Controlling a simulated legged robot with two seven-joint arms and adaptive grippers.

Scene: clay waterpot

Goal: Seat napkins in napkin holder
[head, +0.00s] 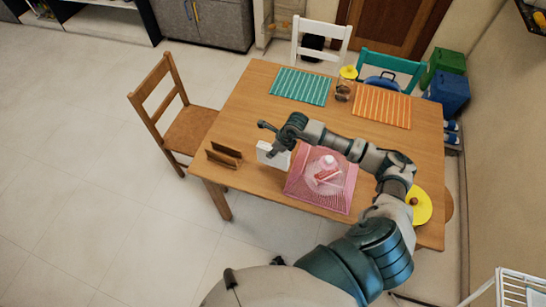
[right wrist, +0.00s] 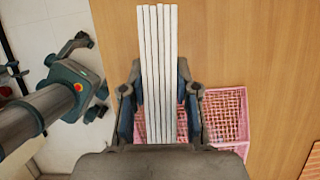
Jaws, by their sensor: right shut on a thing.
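A stack of white napkins (head: 273,155) stands on edge, upright, over the near part of the table. My right gripper (head: 277,147) is shut on the stack from above. In the right wrist view the napkins (right wrist: 159,70) run lengthwise between its two fingers as several parallel white strips. The brown wooden napkin holder (head: 224,155) is near the table's left corner, to the left of the napkins, with a visible gap between them. Its slot looks empty. My left gripper (right wrist: 97,76) shows in the right wrist view, fingers spread, beyond the table edge.
A pink basket (head: 340,192) with a white and red item is right of the napkins. The wooden table (head: 240,108) also bears teal (head: 301,86) and orange striped mats (head: 381,104) and a yellow plate (head: 422,207). A brown chair (head: 170,110) stands at left.

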